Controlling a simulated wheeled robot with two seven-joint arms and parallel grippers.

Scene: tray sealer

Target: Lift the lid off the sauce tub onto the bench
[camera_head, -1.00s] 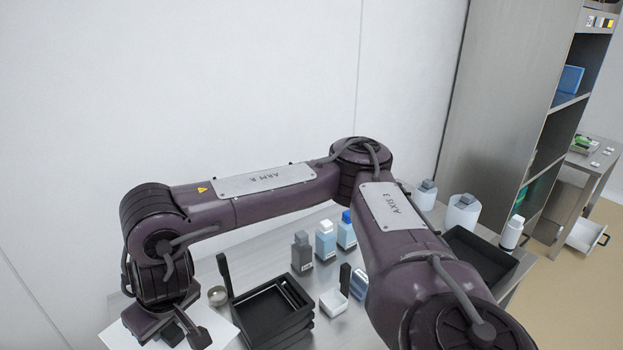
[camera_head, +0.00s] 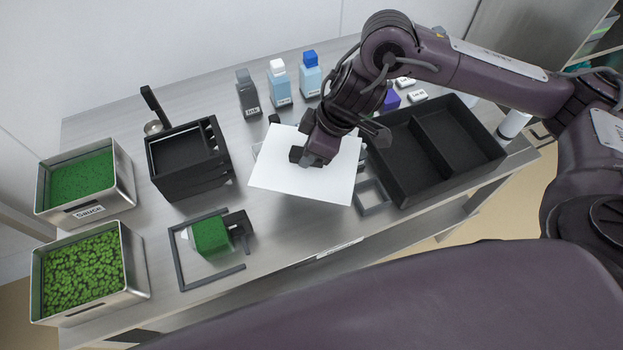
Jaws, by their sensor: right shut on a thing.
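The sauce tub (camera_head: 130,192) is a metal tub with a "Sauce" label at the left of the bench (camera_head: 330,238). It is uncovered and its green contents show. My right gripper (camera_head: 311,160) is shut on a flat white lid (camera_head: 330,185), gripping it near its middle from above. The lid is around the middle of the bench, to the right of the tub and apart from it. I cannot tell whether the lid touches the bench or things beneath it. My left gripper is not in view.
A second metal tub (camera_head: 140,282) holds green pieces. Black stacked trays (camera_head: 160,178) stand left of the lid, and a black divided tray (camera_head: 495,150) right of it. Bottles (camera_head: 280,90) stand behind. A grey frame (camera_head: 182,283) around a green block (camera_head: 211,237) lies in front.

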